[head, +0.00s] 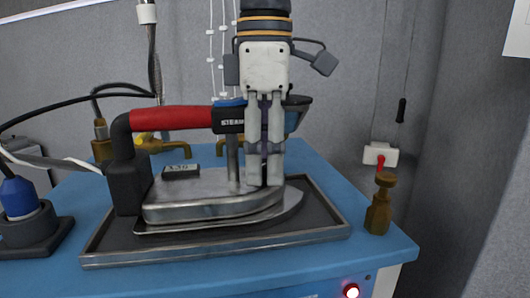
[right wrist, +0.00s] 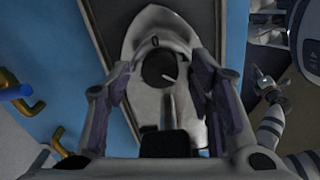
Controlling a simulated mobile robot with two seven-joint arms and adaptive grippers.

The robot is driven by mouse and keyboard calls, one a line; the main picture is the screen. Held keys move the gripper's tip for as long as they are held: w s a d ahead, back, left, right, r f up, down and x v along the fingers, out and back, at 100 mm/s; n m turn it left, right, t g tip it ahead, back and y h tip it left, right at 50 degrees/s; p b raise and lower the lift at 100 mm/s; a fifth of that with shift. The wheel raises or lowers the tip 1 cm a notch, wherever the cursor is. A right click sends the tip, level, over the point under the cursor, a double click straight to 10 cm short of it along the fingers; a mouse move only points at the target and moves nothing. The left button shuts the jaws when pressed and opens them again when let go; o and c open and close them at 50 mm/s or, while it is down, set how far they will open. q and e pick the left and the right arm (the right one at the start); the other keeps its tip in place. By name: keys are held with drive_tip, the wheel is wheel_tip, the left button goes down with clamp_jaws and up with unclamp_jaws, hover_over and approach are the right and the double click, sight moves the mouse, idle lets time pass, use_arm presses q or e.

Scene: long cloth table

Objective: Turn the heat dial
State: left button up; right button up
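A steam iron with a red handle (head: 170,118) stands on a dark tray (head: 100,250), its metal tip to the right in the head view. The heat dial (right wrist: 157,70), dark and round with a pale pointer line, is on top of the iron's front part in the right wrist view. My right gripper (head: 264,183) points straight down over the iron. In the right wrist view my right gripper (right wrist: 162,84) is open, a finger on each side of the dial, with visible gaps. In the head view the fingers hide the dial. My left gripper is not in the head view; a jointed part at right in the wrist view may be my left arm.
The tray lies on a blue table (head: 180,283). Brass taps (head: 165,145) stand behind the iron and a brass fitting (head: 379,205) at the right corner. A dark base with a blue plug (head: 20,197) and cables are at left. A red button (head: 351,290) glows in front.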

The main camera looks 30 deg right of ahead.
sight(264, 164)
wheel_tip(264, 164, up, 12)
idle(0.4)
drive_tip(key=shift+s, duration=0.1)
